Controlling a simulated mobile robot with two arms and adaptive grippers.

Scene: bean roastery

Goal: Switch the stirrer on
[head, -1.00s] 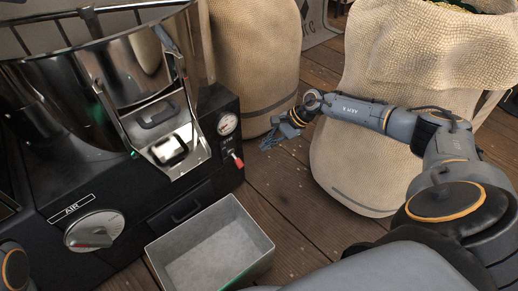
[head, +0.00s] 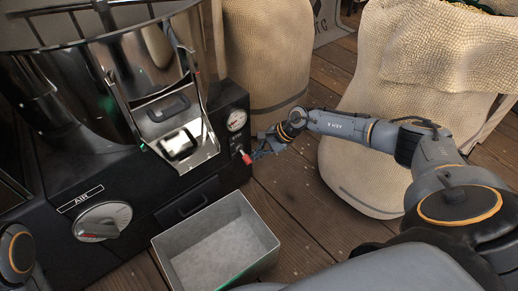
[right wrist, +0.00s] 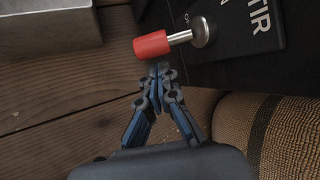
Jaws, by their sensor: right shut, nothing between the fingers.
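The stirrer switch is a lever with a red tip (head: 246,159) on the black front of the roasting machine, below a round white gauge. In the right wrist view the red tip (right wrist: 152,45) sits on a metal stem beside a panel lettered "STIR" (right wrist: 258,20). The lever slants down and right in the head view. My right gripper (head: 262,148) is shut and empty, just right of the lever. In the right wrist view its fingertips (right wrist: 158,72) are right at the red tip; I cannot tell whether they touch it. My left gripper is out of view.
The machine has a gauge (head: 237,120), an AIR dial (head: 102,222) and a shiny metal chute (head: 180,140). An empty grey bin (head: 255,228) stands below. Burlap sacks (head: 265,50) (head: 365,165) stand behind and right of my right arm. Wooden floor lies between.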

